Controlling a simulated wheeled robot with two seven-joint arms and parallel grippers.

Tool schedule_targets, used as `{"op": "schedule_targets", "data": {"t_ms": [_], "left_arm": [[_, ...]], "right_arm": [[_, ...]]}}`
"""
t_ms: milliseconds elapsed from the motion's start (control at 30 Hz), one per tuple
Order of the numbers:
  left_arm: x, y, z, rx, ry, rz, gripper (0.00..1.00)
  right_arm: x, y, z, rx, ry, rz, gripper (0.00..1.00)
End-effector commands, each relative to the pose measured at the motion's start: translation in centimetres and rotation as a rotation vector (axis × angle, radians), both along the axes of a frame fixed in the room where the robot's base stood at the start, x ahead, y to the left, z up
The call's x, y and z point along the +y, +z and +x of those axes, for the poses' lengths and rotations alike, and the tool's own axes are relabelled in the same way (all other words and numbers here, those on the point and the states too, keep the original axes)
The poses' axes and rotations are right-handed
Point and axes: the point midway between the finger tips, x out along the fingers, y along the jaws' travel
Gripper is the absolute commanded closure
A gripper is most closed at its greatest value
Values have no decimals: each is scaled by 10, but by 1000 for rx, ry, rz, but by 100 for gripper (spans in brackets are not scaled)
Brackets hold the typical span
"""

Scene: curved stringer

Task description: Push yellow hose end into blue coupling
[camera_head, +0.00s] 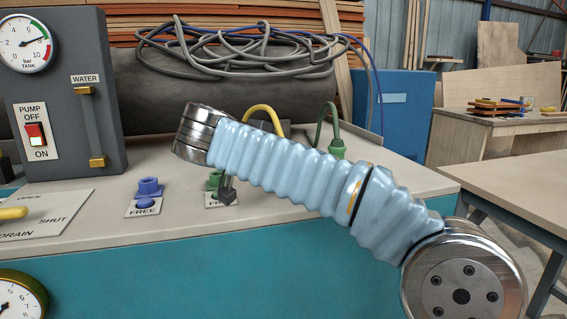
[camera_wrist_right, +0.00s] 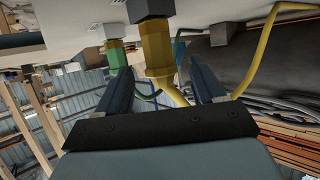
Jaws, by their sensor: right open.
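The blue coupling (camera_head: 149,187) stands on the bench front at left, above a FREE label, with no hose at its top. The yellow hose (camera_head: 264,108) arches up behind my right arm; its end is hidden there in the head view. My right gripper (camera_wrist_right: 156,70) is open, with one dark finger on each side of the yellow hose end. Whether the fingers touch it I cannot tell. My left gripper is in neither view.
A green hose connector (camera_head: 337,150) stands to the right of the yellow hose. A green coupling (camera_head: 214,180) lies partly hidden by my right arm. A pump panel (camera_head: 65,90) rises at left, with a yellow drain lever (camera_head: 12,213) below it. Coiled grey cables (camera_head: 240,50) lie behind.

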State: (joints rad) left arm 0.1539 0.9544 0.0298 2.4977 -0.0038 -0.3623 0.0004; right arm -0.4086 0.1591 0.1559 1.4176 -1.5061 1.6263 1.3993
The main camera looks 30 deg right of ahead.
Motion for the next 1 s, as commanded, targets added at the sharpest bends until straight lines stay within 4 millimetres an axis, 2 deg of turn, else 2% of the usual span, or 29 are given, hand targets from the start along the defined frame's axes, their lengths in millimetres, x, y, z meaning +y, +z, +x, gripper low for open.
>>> {"op": "schedule_targets", "data": {"t_ms": [300,600,667,1000], "left_arm": [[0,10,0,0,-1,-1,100],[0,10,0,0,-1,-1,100],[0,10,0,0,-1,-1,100],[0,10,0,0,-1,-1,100]], "right_arm": [[-34,-18,22,2,-2,0,32],[-40,-22,26,2,-1,0,32],[-40,-22,26,2,-1,0,39],[-40,-21,26,0,0,0,90]]}}
